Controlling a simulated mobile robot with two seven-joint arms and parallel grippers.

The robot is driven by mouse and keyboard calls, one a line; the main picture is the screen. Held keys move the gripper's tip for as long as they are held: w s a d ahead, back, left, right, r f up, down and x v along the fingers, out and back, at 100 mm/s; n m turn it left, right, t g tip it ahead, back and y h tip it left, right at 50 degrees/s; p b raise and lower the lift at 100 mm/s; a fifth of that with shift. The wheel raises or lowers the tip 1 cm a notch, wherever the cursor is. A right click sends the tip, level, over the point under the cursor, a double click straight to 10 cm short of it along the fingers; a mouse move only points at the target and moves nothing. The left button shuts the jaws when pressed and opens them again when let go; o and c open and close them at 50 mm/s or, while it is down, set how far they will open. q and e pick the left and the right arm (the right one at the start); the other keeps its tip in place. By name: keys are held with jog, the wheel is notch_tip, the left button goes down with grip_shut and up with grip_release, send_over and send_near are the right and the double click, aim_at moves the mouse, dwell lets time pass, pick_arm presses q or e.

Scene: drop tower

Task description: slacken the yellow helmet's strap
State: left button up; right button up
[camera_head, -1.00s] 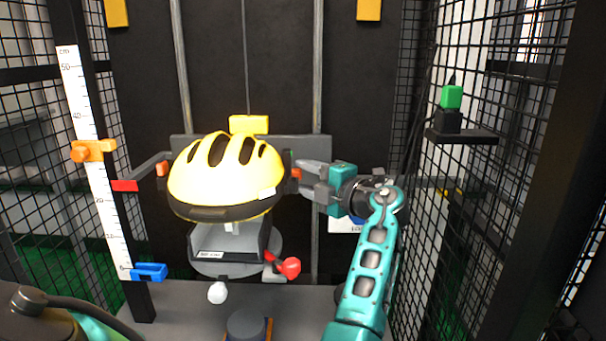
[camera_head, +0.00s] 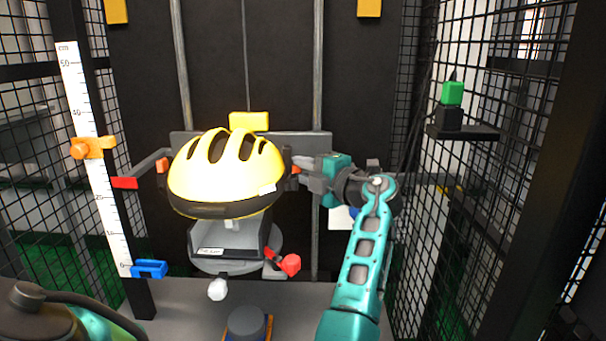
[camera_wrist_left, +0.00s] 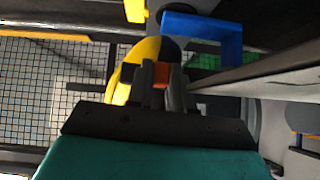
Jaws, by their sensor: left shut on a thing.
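The yellow helmet (camera_head: 228,168) with black vents and a dark lower rim sits upright on a grey stand. A white tag is on its right side. My left gripper (camera_head: 297,167) is at the helmet's right side, fingertips beside a small orange piece (camera_head: 295,170). In the left wrist view the fingers (camera_wrist_left: 162,88) are shut on the orange piece (camera_wrist_left: 162,74), with the yellow helmet (camera_wrist_left: 128,76) just beyond. I cannot make out the strap itself; the fingers and helmet hide that area. My right gripper is not in view.
A scale (camera_head: 92,160) with an orange clamp (camera_head: 93,147) and blue clip (camera_head: 149,269) stands left. A red knob (camera_head: 290,265) and white knob (camera_head: 217,289) sit below the helmet. A mesh cage wall (camera_head: 440,230) and shelf (camera_head: 463,132) bound the right.

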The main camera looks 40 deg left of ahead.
pick_arm(q)
jog(key=shift+r+b, duration=0.45)
jog(key=shift+r, duration=1.1)
jog(key=o, duration=0.7)
jog(key=d, duration=0.7)
jog(key=shift+s+d+r, duration=0.1)
jog(key=shift+s+d, duration=0.1)
jog(key=shift+s, duration=0.1)
